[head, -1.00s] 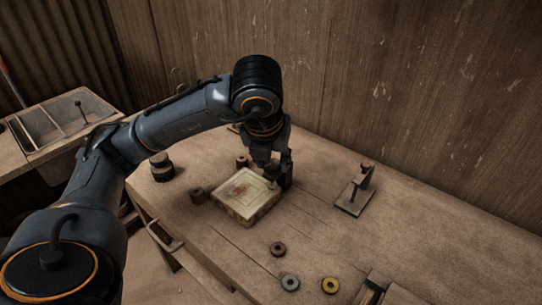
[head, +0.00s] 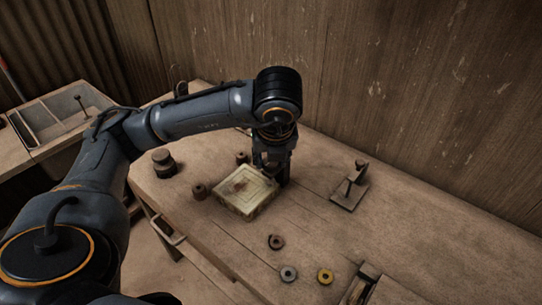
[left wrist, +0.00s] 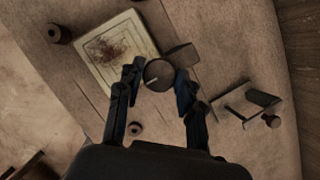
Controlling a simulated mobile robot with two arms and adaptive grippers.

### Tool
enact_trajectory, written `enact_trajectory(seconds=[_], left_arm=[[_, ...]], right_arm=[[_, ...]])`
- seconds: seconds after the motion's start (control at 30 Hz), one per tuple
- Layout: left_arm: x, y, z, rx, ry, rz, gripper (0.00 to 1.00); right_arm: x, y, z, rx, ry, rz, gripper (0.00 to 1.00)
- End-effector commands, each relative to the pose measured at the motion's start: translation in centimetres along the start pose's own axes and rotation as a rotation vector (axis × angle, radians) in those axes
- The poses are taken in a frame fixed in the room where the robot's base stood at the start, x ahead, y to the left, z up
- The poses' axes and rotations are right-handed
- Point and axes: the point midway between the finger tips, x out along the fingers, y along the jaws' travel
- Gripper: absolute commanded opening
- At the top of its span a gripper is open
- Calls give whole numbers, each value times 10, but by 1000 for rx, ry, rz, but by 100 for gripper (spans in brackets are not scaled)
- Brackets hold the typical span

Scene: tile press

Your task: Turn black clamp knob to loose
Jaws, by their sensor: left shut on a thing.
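The black clamp knob (left wrist: 159,75) is a round dark disc with a pale line on its top, seen in the left wrist view. My left gripper (left wrist: 158,83) is shut on it, one finger on each side. In the head view the left gripper (head: 271,168) points down at the back right corner of the pale tile block (head: 245,193), and the knob is mostly hidden there by the fingers. The tile block also shows in the left wrist view (left wrist: 110,50), with a brown stain on top. The right gripper is not in view.
A small metal stand (head: 349,190) stands right of the block. Dark, grey and yellow rings (head: 325,276) lie in front. Dark round pieces stand left of and behind the block, and a stacked dark weight (head: 163,163) is farther left. The table's right side is largely clear.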

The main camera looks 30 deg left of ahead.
Motion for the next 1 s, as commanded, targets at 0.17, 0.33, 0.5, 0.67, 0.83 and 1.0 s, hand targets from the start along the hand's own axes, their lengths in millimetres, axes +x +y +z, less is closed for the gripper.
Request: enact_trajectory(seconds=[0.17,0.33,0.5,0.67,0.83,1.0], left_arm=[[1,0,-1,0,2,1,39],[1,0,0,0,1,1,59],[0,0,0,0,1,0,59],[-3,0,0,1,0,-1,59],[-18,-1,1,2,-4,-4,59],[-40,-1,1,1,-5,-5,59]], right_arm=[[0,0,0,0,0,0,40],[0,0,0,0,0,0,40],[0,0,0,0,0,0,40],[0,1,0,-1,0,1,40],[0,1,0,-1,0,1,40],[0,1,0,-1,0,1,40]])
